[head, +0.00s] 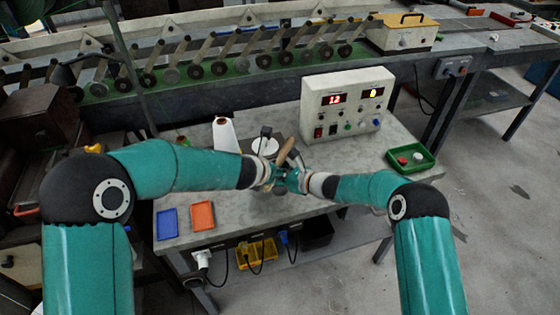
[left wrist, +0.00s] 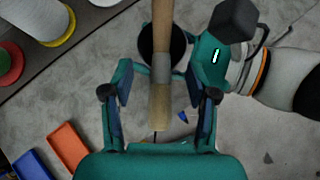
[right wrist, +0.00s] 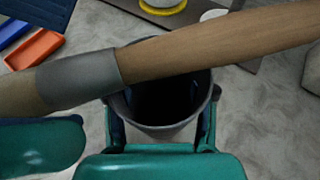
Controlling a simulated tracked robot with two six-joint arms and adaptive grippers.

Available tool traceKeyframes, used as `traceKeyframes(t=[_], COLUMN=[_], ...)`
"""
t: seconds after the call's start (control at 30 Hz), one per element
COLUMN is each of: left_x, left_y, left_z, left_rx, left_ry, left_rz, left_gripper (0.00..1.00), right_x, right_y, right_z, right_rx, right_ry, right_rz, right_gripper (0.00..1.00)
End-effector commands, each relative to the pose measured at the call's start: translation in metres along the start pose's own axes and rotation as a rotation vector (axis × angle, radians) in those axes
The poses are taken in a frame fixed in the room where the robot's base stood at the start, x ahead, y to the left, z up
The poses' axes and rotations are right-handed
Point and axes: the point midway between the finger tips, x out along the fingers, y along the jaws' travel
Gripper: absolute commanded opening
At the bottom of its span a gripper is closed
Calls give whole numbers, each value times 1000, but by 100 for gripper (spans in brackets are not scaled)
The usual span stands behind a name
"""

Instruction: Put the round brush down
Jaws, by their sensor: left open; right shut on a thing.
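The round brush (head: 286,152) has a wooden handle, a grey ferrule and tan bristles. In the left wrist view the brush (left wrist: 160,95) runs between the spread fingers of my left gripper (left wrist: 162,93), with a gap on each side; whether anything touches it is unclear. My right gripper (right wrist: 162,125) is shut on a dark grey, open-topped cup (right wrist: 150,122). In the right wrist view the brush (right wrist: 215,45) crosses slantwise in front of the cup. The cup's dark mouth also shows behind the handle in the left wrist view (left wrist: 147,42). Both grippers are close together over the table.
On the grey table (head: 330,210) stand a control box (head: 345,105), a white cone (head: 224,135) and a white spool (head: 265,146). A blue tray (head: 167,224) and an orange tray (head: 203,216) lie at front left, a green tray (head: 410,158) at right. The front right is clear.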

Motion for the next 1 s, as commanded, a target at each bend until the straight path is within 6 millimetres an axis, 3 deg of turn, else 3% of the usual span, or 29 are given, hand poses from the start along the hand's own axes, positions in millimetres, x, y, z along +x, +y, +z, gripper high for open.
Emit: traceKeyframes(t=[0.67,1.0], left_x=[30,42], left_y=[-1,-1], left_z=[30,30], left_rx=[-1,-1], left_ry=[-2,-1], left_rz=[-3,-3], left_gripper=[58,58], right_x=[0,0], right_y=[0,0], right_z=[0,0], right_rx=[0,0], right_ry=[-1,0], right_rz=[0,0], right_gripper=[21,21])
